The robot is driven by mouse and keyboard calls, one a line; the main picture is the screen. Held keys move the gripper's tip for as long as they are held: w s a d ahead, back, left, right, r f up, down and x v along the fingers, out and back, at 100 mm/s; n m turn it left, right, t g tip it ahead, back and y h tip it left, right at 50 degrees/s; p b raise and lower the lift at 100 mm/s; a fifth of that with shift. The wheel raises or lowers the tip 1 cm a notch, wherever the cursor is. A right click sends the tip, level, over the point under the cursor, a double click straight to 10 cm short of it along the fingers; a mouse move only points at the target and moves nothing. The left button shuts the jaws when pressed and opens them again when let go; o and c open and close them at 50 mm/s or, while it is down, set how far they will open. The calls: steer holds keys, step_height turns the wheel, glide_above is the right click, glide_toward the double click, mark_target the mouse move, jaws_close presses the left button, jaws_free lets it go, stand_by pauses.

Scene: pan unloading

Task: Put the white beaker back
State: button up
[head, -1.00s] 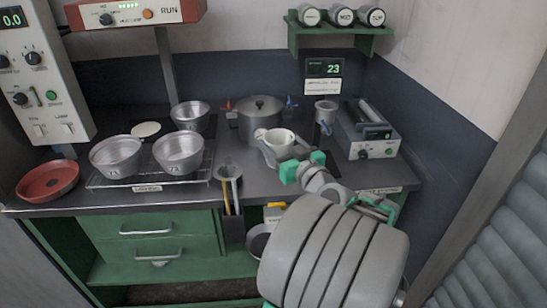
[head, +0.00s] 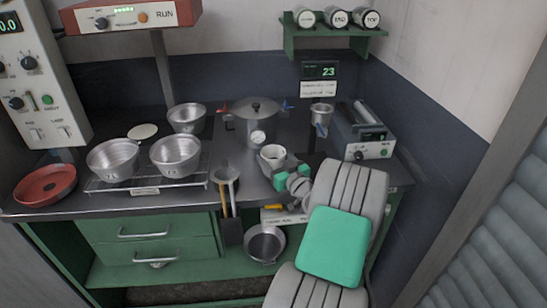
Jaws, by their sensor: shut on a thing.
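The white beaker (head: 270,158) is near the middle of the counter, in front of the lidded pot (head: 257,120). It looks upright, with its open mouth facing up. My gripper (head: 284,176), with green fingers, is shut on the beaker from the front right. The fingers and my arm hide part of its lower side. I cannot tell whether its base touches the counter.
Two metal pans (head: 175,156) stand on a wire rack (head: 104,187) at left, with another pan (head: 186,118) behind. A red dish (head: 45,185) is far left. A grey metal cup (head: 321,114) and a grey device (head: 362,135) stand right of the pot.

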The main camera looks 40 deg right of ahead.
steer(key=shift+f, duration=0.2)
steer(key=o, duration=1.5)
steer(key=shift+r, duration=0.1)
steer(key=shift+s+r, duration=0.2)
steer(key=b+v, duration=0.2)
steer(key=v, duration=0.9)
steer(key=shift+s+a, duration=0.1)
steer(key=shift+s, duration=0.2)
steer(key=shift+f, duration=0.1)
